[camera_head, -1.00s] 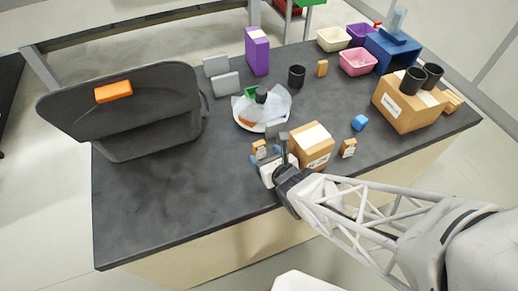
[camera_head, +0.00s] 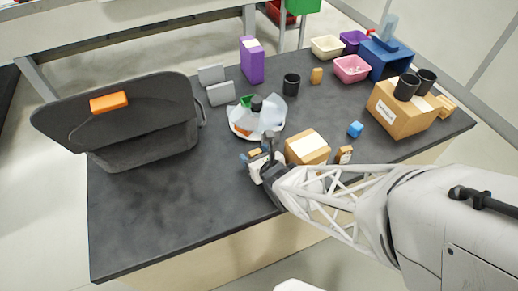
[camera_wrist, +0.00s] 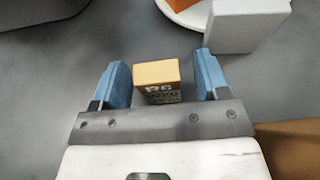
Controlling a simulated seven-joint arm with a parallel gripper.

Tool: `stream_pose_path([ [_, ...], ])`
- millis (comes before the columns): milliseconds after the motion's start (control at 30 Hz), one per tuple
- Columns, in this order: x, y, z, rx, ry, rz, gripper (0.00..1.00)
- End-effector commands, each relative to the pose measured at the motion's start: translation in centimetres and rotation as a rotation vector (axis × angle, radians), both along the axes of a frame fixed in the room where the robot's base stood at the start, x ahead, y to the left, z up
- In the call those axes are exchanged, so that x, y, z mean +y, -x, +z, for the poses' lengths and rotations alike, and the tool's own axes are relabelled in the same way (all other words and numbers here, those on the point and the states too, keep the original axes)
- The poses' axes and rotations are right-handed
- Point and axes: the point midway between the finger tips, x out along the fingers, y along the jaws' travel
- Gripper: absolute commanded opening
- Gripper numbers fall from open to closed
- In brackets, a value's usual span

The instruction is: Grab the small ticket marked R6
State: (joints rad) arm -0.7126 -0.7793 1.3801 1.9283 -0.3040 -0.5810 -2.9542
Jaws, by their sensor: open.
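The small wooden ticket (camera_wrist: 157,81) stands between my gripper's two blue fingers in the wrist view. Its printed face is towards my palm; the large mark looks like R6 but is blurred. In the head view the ticket (camera_head: 254,152) shows as a small tan top just past my gripper (camera_head: 259,157), which partly hides it. My gripper (camera_wrist: 161,84) is open around the ticket, with a gap on each side, the left one narrower.
A cardboard box (camera_head: 307,147) stands close to the right of my gripper. A plate (camera_head: 240,127) with a clear bag lies beyond, near a grey block (camera_wrist: 247,25). Another labelled ticket (camera_head: 344,154) stands right of the box. The table (camera_head: 160,210) is clear at left front.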

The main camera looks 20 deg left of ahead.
Motion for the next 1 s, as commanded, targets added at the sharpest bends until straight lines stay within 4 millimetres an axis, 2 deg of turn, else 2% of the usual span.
stream_pose_path([
  [333,-0.01,0.02,0.01,0.0,0.0,0.0,0.68],
  [700,-0.01,0.02,0.02,0.0,0.0,0.0,0.15],
  [1000,0.0,0.01,0.13,0.0,0.0,0.0,0.15],
])
